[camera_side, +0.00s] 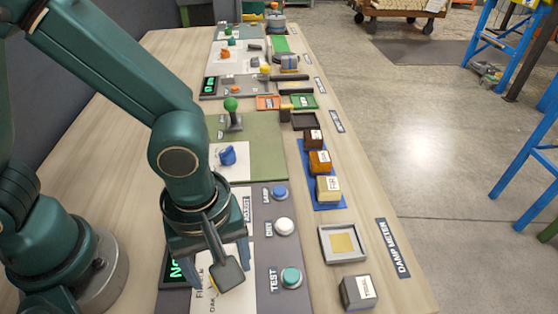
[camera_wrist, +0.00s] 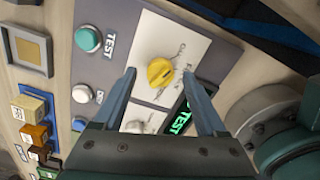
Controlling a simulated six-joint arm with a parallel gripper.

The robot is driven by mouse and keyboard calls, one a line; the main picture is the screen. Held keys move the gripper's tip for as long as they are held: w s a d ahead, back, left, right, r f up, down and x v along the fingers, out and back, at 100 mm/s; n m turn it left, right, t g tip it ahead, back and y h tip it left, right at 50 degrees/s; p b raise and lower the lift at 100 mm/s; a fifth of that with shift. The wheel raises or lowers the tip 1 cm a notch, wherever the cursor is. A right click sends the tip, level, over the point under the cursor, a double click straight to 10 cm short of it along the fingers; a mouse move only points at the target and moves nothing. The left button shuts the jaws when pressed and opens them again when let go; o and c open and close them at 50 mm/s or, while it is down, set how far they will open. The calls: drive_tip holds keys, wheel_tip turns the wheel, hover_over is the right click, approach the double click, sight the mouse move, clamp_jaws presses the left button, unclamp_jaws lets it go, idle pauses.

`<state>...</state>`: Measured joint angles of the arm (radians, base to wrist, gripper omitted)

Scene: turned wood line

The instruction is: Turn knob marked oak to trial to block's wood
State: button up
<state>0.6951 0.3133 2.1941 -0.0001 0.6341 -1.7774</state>
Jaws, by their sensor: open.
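A yellow knob (camera_wrist: 160,72) sits on a white plate (camera_wrist: 190,48) with small lettering around it, in the wrist view. The lettering is too small to read surely, and I cannot tell the knob's setting. My gripper (camera_wrist: 159,74) is open, with one finger on each side of the knob; I cannot tell if they touch it. In the side view my gripper (camera_side: 215,262) is low over the panel and hides the knob. Dark brown (camera_side: 313,139), orange-brown (camera_side: 320,162) and pale (camera_side: 328,189) labelled blocks stand on a blue mat (camera_side: 325,204). The meter tray (camera_side: 326,250) holds only a flat yellowish pad.
A teal TEST button (camera_side: 291,276), a white button (camera_side: 284,226) and a blue button (camera_side: 280,192) line the panel's right side. A green-lit display (camera_wrist: 178,118) is beside the knob plate. A grey labelled block (camera_side: 358,292) stands near the table's front edge.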

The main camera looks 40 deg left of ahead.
drive_tip(key=shift+r, duration=2.1)
drive_tip(key=w+a+r+n+t+h, duration=0.1)
drive_tip(key=w+a+r+t, duration=0.25)
drive_tip(key=a+r, duration=0.25)
drive_tip(key=s+a+r+m+t+y, duration=0.1)
drive_tip(key=s+a+r+m+t, duration=0.1)
drive_tip(key=a+m, duration=0.5)
drive_tip(key=m, duration=0.6)
drive_tip(key=shift+s+a+r, duration=0.2)
drive_tip(key=shift+a+r, duration=0.1)
drive_tip(key=shift+r, duration=0.05)
